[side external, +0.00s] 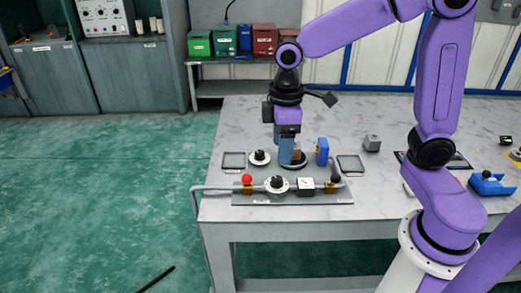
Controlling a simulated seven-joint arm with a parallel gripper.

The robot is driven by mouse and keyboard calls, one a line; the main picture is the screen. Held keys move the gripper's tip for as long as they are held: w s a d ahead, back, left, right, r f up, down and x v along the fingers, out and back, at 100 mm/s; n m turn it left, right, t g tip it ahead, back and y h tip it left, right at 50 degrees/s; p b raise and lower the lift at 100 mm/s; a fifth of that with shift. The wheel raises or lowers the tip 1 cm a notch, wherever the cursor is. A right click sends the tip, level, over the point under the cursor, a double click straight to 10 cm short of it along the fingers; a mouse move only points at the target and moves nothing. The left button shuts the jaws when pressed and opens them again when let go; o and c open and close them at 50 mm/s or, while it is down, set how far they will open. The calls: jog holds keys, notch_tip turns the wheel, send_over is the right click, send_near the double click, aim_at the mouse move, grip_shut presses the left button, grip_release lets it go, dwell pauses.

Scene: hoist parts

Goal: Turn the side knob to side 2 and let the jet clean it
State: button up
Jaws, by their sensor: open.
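My gripper (290,160) points straight down over the middle of the work area, its fingers open. Its tips are low over a dark round base (294,165) with a small brown block (297,155) on it. The fingers partly hide both, and I cannot tell whether they touch the block. A white dial with a black knob (260,157) is just left of the gripper. A second white dial with a black knob (277,184) sits in front on a grey pipe panel (300,199). Dial marks are too small to read. A blue upright block (322,151), possibly the jet, stands right of the gripper.
The panel also carries a red ball handle (247,179), a white gauge (305,185) and a black ball handle (335,178). Shallow trays lie left (233,160) and right (351,166). A grey cube (372,143) and a blue part (489,184) are farther right. The table's back is clear.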

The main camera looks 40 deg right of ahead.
jog(key=w+d+f+m, duration=0.1)
jog(key=w+d, duration=0.2)
jog(key=w, duration=0.4)
jog(key=w+d+f+m, duration=0.1)
jog(key=w+d, duration=0.1)
jog(key=w, duration=0.5)
jog(key=m, duration=0.2)
send_near(260, 152)
jog(key=f, duration=0.8)
jog(key=shift+a+f, duration=0.25)
jog(key=shift+f, duration=0.1)
jog(key=shift+c, duration=0.3)
jog(key=c, duration=1)
